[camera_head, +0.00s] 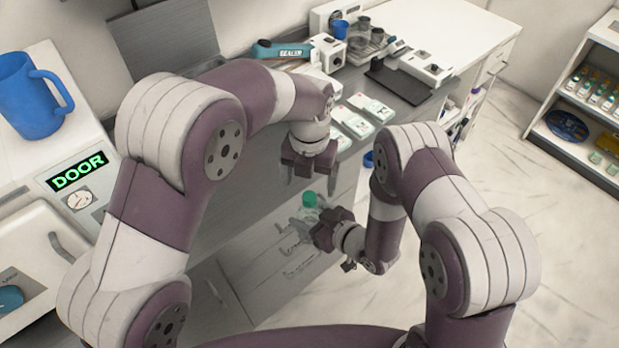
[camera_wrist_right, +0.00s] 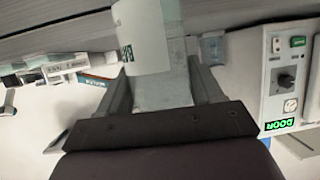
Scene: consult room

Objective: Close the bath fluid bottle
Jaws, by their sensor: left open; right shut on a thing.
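The bath fluid bottle shows a green top (camera_head: 309,199) in the head view, just below my left gripper. Whether this top is a cap fully seated cannot be told. My right gripper (camera_head: 299,228) is shut on the bottle and holds it in front of the counter drawers. In the right wrist view the bottle (camera_wrist_right: 141,38) shows a white label with a green mark between my fingers; its top is out of that view. My left gripper (camera_head: 310,178) is open, fingers pointing down, above the green top and seemingly empty.
The counter (camera_head: 420,108) behind holds flat packets (camera_head: 352,122), a sealer (camera_head: 280,50), a dark tray and small devices. A blue mug (camera_head: 30,97) stands at far left near a DOOR panel (camera_head: 77,172). Shelves (camera_head: 585,95) with bottles stand at right. The floor between is clear.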

